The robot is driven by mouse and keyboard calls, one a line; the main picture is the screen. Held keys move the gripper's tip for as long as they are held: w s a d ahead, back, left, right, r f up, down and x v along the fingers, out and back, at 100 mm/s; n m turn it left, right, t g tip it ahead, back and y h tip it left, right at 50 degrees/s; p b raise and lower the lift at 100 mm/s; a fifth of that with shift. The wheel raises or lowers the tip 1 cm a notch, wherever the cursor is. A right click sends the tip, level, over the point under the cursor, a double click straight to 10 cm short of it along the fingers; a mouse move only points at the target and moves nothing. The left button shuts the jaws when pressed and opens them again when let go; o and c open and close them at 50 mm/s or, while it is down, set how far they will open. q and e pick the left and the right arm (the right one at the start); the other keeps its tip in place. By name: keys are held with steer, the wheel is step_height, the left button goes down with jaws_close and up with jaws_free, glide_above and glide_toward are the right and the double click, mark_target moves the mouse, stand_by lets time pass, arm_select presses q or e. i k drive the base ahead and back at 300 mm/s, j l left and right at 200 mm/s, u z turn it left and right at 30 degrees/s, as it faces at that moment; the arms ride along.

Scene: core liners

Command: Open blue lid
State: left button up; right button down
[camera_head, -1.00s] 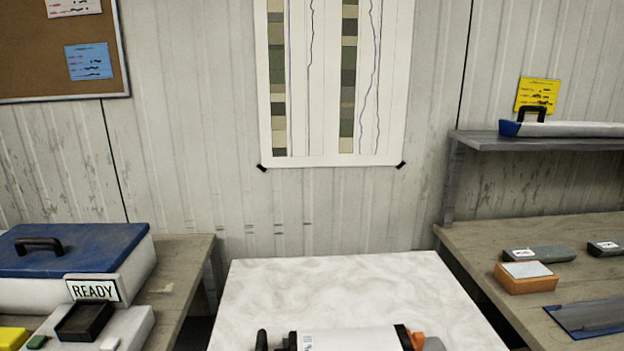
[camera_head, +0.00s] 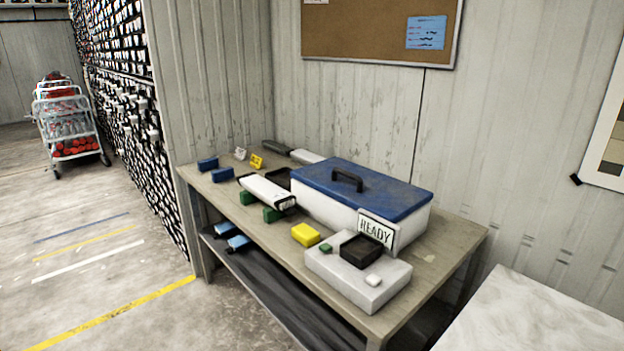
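The blue lid (camera_head: 385,190) lies shut on a white box (camera_head: 335,214) on the wooden bench against the wall. A black handle (camera_head: 347,179) stands up from the lid's top. Neither of my grippers shows in the head view.
The bench (camera_head: 433,262) also holds a grey block with a black tray (camera_head: 361,251), a yellow block (camera_head: 305,235), a white core liner (camera_head: 267,191) and small blue blocks. A pale table (camera_head: 535,320) stands at right. The floor (camera_head: 120,285) at left is clear. A cart (camera_head: 68,120) stands far left.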

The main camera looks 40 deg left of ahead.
mark_target(358, 177)
steer(key=u, duration=0.85)
steer(key=i+j+z, duration=0.1)
steer(key=j+z, duration=0.15)
steer(key=z, duration=0.15)
steer(key=j+z, duration=0.3)
steer(key=z, duration=0.15)
steer(key=j+z, duration=0.15)
steer(key=j, duration=0.3)
steer(key=i+j+z, duration=0.15)
steer(key=j, duration=1.15)
steer(key=j+z, duration=0.15)
steer(key=j, duration=0.75)
steer(key=k, duration=0.05)
